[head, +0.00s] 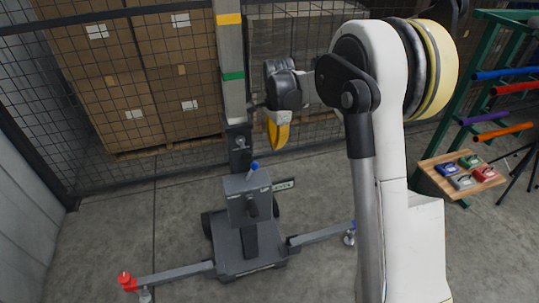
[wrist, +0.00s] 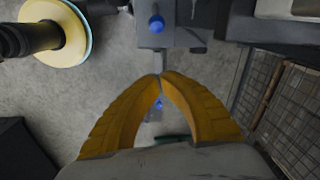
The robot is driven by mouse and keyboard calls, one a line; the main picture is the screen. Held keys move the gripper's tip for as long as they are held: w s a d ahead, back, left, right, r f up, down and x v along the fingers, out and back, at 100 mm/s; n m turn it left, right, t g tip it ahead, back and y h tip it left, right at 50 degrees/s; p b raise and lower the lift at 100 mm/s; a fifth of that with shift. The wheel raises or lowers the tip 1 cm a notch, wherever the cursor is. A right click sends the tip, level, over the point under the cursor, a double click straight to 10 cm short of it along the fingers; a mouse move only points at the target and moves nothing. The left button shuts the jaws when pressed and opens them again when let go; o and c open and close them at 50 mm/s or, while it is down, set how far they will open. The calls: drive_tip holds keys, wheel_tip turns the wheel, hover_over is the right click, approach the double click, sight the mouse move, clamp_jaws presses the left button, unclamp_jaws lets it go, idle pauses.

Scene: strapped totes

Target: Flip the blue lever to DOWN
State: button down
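The blue lever (head: 253,168) is a small blue-tipped handle on top of a grey box (head: 240,204) on the wheeled stand. In the wrist view its round blue knob (wrist: 156,24) shows near the top, against the grey box.
The stand's column (head: 231,75) rises behind the box. Its legs end in a red cap (head: 127,281) and a blue cap at right. A mesh fence and stacked cartons (head: 130,75) stand behind. A wooden board (head: 461,175) with coloured items is at right. Floor at left is clear.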

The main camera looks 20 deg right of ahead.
sight(251, 171)
drive_tip(key=a+f+b, duration=0.1)
drive_tip(key=f, duration=0.2)
drive_tip(key=a+f+b, duration=0.1)
drive_tip(key=f+b, duration=0.1)
drive_tip(key=a+f+b, duration=0.1)
drive_tip(key=f, duration=0.2)
drive_tip(key=shift+f+b, duration=0.35)
drive_tip(key=shift+b, duration=0.05)
drive_tip(key=shift+s+a+r, duration=0.1)
drive_tip(key=shift+a+r, duration=0.05)
drive_tip(key=shift+a, duration=0.15)
drive_tip(key=shift+a+r, duration=0.1)
